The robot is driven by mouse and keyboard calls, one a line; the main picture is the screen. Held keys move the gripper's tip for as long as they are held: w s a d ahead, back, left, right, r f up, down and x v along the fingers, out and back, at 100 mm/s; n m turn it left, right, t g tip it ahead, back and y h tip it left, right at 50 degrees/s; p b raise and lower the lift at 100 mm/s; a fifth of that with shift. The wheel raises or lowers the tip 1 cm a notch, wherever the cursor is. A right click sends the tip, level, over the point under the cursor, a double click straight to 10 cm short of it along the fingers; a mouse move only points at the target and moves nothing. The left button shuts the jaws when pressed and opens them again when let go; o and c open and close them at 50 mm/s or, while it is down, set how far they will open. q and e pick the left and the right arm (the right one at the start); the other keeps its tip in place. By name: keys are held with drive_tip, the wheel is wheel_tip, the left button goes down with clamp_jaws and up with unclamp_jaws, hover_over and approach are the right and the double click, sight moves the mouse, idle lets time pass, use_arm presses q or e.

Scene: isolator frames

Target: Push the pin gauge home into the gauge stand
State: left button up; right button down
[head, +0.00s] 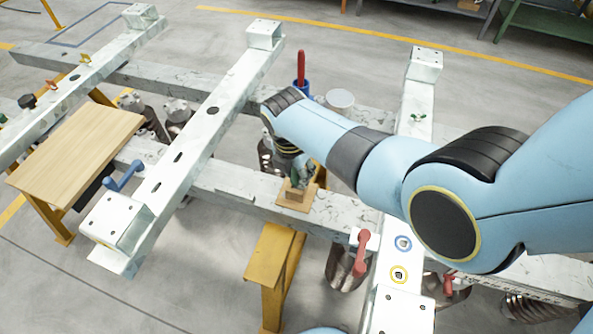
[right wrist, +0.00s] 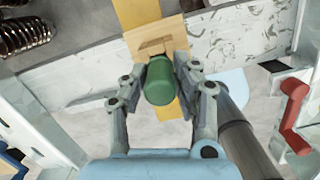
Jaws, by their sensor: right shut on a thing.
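The pin gauge shows in the right wrist view as a green cylindrical handle (right wrist: 159,85) between the fingers of my right gripper (right wrist: 160,62). My right gripper (head: 302,172) is shut on it, right above the gauge stand. The gauge stand (head: 292,202) is a small wooden block on the pale cross beam; it also shows in the right wrist view (right wrist: 143,36). The lower end of the gauge is hidden by the fingers and handle, so I cannot tell how deep it sits. My left gripper is not in view.
A red-handled tool stands in a blue cup (head: 301,88) beside a white bowl (head: 340,98), behind my right arm. A wooden board (head: 78,145) lies at left. Yellow supports (head: 272,265) stand below the beam.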

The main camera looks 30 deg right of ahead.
drive_tip(key=shift+f+b, duration=0.6)
drive_tip(key=shift+f, duration=0.25)
drive_tip(key=c, duration=0.9)
unclamp_jaws()
drive_tip(key=r, duration=0.4)
drive_tip(key=a+r, duration=0.1)
drive_tip(key=r, duration=0.3)
drive_tip(key=s+r, duration=0.1)
drive_tip(key=r, duration=0.2)
drive_tip(key=shift+a+r, duration=0.3)
drive_tip(key=shift+r, duration=0.1)
drive_tip(key=shift+w+a, duration=0.1)
